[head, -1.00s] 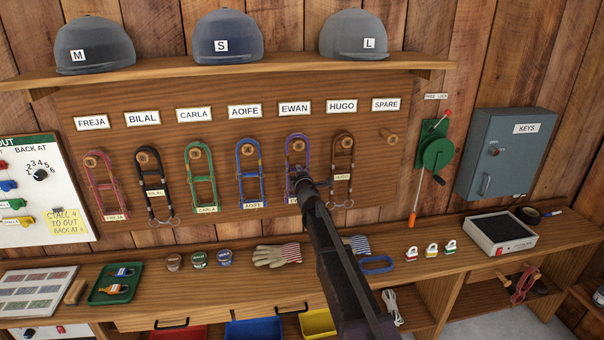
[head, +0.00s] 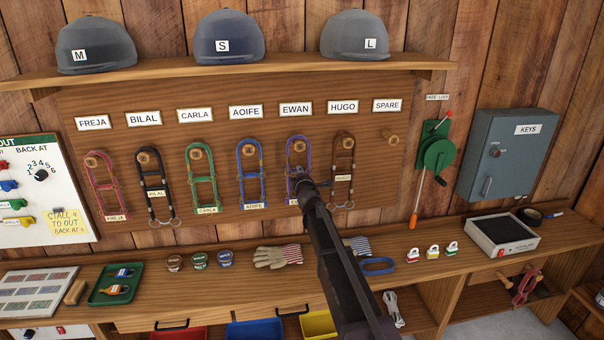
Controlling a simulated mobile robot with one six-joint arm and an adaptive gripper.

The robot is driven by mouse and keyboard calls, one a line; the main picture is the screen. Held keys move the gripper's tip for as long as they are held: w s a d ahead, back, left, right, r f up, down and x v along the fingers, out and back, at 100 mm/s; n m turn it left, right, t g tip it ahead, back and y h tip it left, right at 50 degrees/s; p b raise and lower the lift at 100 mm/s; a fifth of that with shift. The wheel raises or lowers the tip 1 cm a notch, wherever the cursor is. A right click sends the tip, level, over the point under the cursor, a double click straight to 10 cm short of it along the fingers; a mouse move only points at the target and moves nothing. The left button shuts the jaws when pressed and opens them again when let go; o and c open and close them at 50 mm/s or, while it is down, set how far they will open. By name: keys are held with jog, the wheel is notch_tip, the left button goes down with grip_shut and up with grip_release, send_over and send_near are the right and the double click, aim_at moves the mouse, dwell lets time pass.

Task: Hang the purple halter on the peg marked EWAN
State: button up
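The purple halter (head: 290,157) hangs flat against the board under the EWAN label (head: 296,108), its top loop around the EWAN peg (head: 298,146). My gripper (head: 303,183) is in front of the halter's lower part and hides much of it, including most of its name tag. The fingers are too small and too covered by my arm to tell whether they are open, shut or touching the halter.
Halters hang on neighbouring pegs: a blue one (head: 249,175) at AOIFE and a brown one (head: 343,165) at HUGO, close on either side. The SPARE peg (head: 389,138) is bare. Helmets line the shelf (head: 160,76) above. Gloves, tins and padlocks lie on the bench (head: 400,275) below.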

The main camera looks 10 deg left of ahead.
jog(key=o, duration=0.4)
jog(key=shift+s, duration=0.1)
jog(key=shift+v, duration=3.7)
